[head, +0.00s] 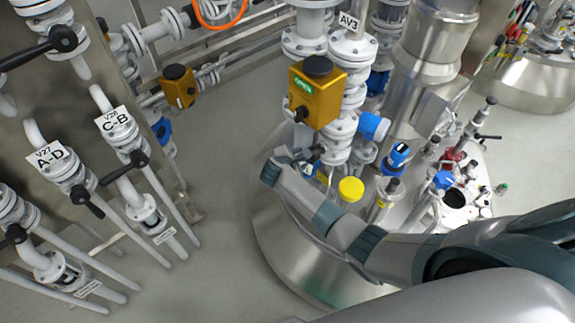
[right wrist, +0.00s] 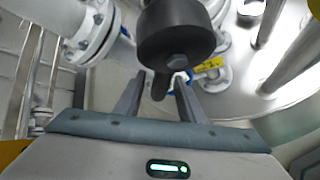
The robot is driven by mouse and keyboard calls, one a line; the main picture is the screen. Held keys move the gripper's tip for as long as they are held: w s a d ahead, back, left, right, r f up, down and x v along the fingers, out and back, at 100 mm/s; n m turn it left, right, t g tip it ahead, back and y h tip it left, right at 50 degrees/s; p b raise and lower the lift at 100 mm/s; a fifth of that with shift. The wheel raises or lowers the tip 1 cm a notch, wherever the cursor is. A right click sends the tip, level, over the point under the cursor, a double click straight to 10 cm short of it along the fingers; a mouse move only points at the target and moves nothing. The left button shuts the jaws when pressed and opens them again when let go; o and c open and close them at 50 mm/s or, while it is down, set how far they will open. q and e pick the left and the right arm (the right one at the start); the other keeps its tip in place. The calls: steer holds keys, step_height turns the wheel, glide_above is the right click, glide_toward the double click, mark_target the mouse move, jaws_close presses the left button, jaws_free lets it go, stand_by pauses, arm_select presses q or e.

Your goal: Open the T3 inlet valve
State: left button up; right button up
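My right arm comes in from the right in the head view, with its gripper (head: 300,160) low in front of the pipe stack, just below a yellow valve box (head: 316,97). In the right wrist view the two fingers (right wrist: 160,95) are apart. A black valve handle (right wrist: 177,35) with a round hub and a narrow lever is close in front, its lever end between the fingertips with gaps beside it. I cannot tell if it touches either finger. No T3 label is readable. A sign on the stack reads AV3 (head: 349,21). My left gripper is out of view.
The stack stands on a steel vessel (head: 270,232) with a yellow cap (head: 351,189) and blue-topped fittings (head: 398,155). At left, pipes carry black lever valves labelled V26 C-B (head: 113,120) and V27 A-D (head: 48,154). Bare floor (head: 226,150) lies between.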

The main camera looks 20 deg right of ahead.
steer(key=b+v, duration=0.1)
steer(key=v, duration=1.3)
steer(key=shift+s+b, duration=0.2)
steer(key=shift+b, duration=0.1)
